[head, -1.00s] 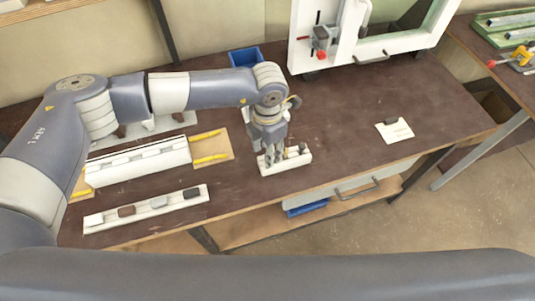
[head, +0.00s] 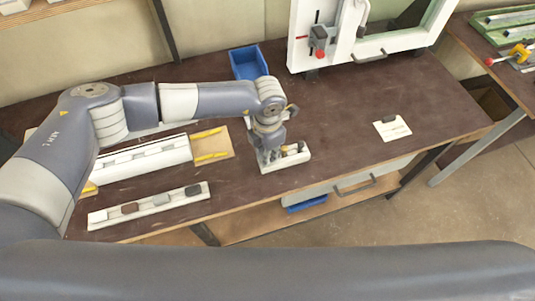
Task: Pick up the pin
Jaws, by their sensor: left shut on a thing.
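My left gripper (head: 270,160) points down at a small white block (head: 290,160) on the brown bench. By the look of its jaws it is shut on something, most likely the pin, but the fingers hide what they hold. A few dark pieces (head: 299,147) stand in the white block just right of the fingers. I cannot tell whether the held thing is still seated in the block. My right gripper is not in view.
A white strip with several small blocks (head: 150,206) lies at the front left, a long white profile (head: 142,160) behind it. A blue bin (head: 248,63) and a white-framed fixture (head: 298,40) stand at the back. A white card (head: 392,129) lies right; bench between is clear.

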